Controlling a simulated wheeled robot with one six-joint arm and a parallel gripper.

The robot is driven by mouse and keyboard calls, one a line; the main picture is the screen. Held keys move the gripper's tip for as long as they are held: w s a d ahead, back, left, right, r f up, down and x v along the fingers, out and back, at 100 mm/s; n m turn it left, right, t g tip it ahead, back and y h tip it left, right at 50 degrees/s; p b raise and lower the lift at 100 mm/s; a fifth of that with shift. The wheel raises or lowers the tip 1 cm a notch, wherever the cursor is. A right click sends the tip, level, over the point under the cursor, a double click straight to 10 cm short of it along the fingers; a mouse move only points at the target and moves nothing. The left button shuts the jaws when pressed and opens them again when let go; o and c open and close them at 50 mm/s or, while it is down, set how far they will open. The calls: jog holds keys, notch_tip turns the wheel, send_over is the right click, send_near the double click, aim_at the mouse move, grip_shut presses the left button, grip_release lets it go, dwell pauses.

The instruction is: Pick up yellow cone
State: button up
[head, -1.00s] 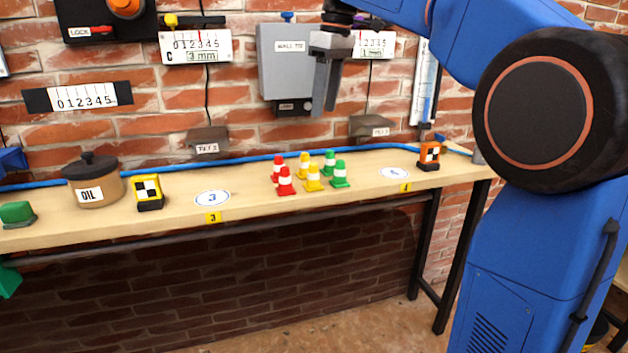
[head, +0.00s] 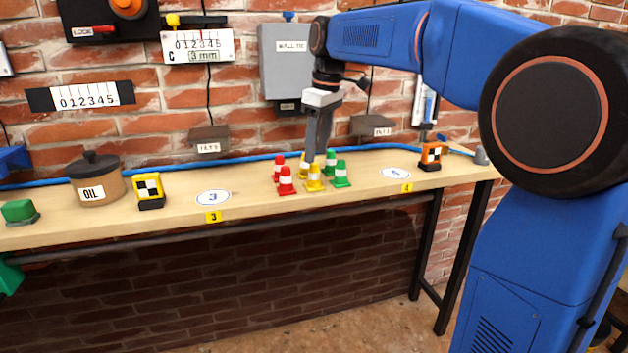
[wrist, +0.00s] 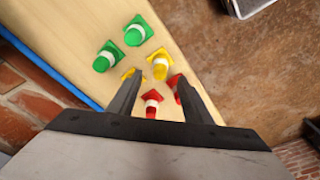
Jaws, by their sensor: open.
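Two yellow cones with white bands stand on the wooden bench among red and green ones. The front yellow cone (head: 314,180) shows its base and band. The rear yellow cone (head: 303,168) is partly hidden by my gripper (head: 315,158). My gripper points down, open and empty, just above the cones. In the wrist view the front yellow cone (wrist: 160,65) lies just past and between the fingertips (wrist: 160,78). The rear yellow cone (wrist: 127,73) is mostly hidden behind the left finger. I cannot tell the exact height gap.
Two red cones (head: 286,182) stand left of the yellow ones, two green cones (head: 341,175) right, all close together. The bench (head: 250,197) is clear toward disc 3 (head: 213,198) and disc 4 (head: 395,173). A blue hose (head: 240,160) and brick wall lie behind.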

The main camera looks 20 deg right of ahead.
aim_at(314, 165)
jog(key=shift+w+a+f, duration=0.15)
jog(key=shift+w+f, duration=0.05)
jog(key=shift+f, duration=1.1)
jog(key=shift+w+a+f, duration=0.15)
jog(key=shift+f, duration=1.15)
jog(key=c, duration=1.1)
jog(key=shift+r, duration=0.1)
